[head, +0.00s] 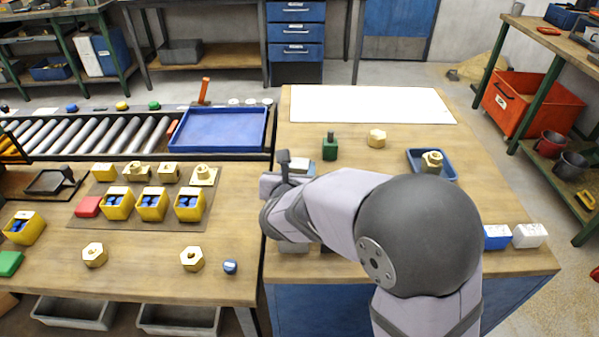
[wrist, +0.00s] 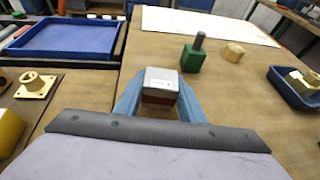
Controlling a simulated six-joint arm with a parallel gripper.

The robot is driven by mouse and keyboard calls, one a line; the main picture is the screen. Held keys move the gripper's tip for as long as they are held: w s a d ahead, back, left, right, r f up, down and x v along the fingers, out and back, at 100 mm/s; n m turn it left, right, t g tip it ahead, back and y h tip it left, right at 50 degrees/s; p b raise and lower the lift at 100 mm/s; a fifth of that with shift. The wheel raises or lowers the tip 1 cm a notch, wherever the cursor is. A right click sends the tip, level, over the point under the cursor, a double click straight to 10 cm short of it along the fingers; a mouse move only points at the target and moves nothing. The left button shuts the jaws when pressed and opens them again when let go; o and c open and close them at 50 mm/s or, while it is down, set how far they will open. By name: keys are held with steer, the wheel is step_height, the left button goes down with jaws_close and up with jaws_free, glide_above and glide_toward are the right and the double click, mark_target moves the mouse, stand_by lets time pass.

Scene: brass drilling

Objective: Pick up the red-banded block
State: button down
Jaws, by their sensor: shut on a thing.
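In the wrist view, a small block (wrist: 160,80) with a pale top bearing a small label and a dark red band low on its near side stands between the two blue fingers of my gripper (wrist: 161,98). The fingers are shut on it, one on each side. In the head view my arm covers most of this spot, and only part of a pale block top (head: 303,168) shows beside the wrist. I cannot tell whether the block touches the wooden table (head: 400,148) or is slightly raised.
A green block with a dark peg (head: 330,147) and a brass hex piece (head: 377,138) stand behind my gripper. A blue tray (head: 446,173) holding a brass part is to the right. A large blue tray (head: 220,128) lies at the back left. The white sheet (head: 370,104) is bare.

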mark_target(299, 163)
step_height(299, 163, up, 9)
steer(key=shift+f+p, duration=0.2)
steer(key=shift+p, duration=0.6)
